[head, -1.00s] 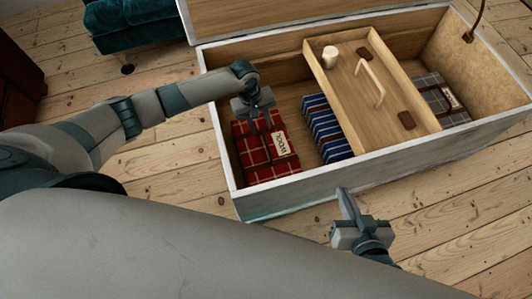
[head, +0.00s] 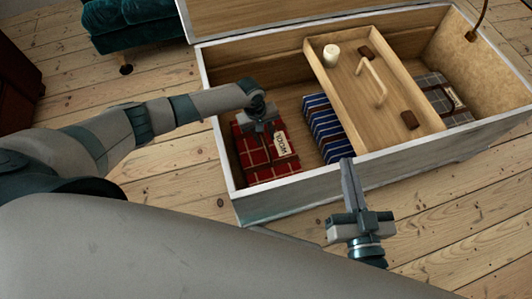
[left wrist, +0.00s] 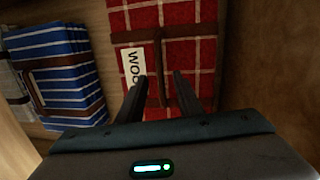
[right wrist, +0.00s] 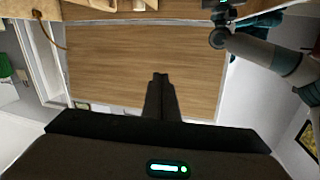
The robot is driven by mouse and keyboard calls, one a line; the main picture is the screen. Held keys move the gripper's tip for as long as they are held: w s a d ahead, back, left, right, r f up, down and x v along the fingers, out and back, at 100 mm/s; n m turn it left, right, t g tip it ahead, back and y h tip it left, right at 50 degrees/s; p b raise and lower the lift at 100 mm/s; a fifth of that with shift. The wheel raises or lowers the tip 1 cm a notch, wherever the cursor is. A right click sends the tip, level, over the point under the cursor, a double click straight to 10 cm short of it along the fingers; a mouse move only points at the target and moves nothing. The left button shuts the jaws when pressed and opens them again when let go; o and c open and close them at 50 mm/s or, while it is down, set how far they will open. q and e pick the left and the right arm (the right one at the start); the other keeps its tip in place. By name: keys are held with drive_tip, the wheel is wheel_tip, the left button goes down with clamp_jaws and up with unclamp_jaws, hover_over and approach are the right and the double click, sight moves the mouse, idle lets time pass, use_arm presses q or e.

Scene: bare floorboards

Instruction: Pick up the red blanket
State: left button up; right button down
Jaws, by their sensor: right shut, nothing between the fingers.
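The red checked blanket (head: 266,158), folded with brown straps and a white label, lies in the left end of the wooden chest (head: 290,191). It fills the top of the left wrist view (left wrist: 195,60). My left gripper (head: 262,130) is inside the chest, over the blanket's far part. In the left wrist view its two fingers (left wrist: 160,90) are apart, on either side of a brown strap near the label; whether they touch the cloth I cannot tell. My right gripper (head: 346,165) is at the chest's front wall, outside it, fingers together and empty, also in the right wrist view (right wrist: 160,80).
A blue striped blanket (head: 325,128) lies right of the red one. A grey checked blanket (head: 436,93) lies at the right end. The chest's walls stand around my left gripper.

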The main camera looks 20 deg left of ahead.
sight(266, 142)
use_arm(q)
drive_tip(key=shift+f, duration=0.1)
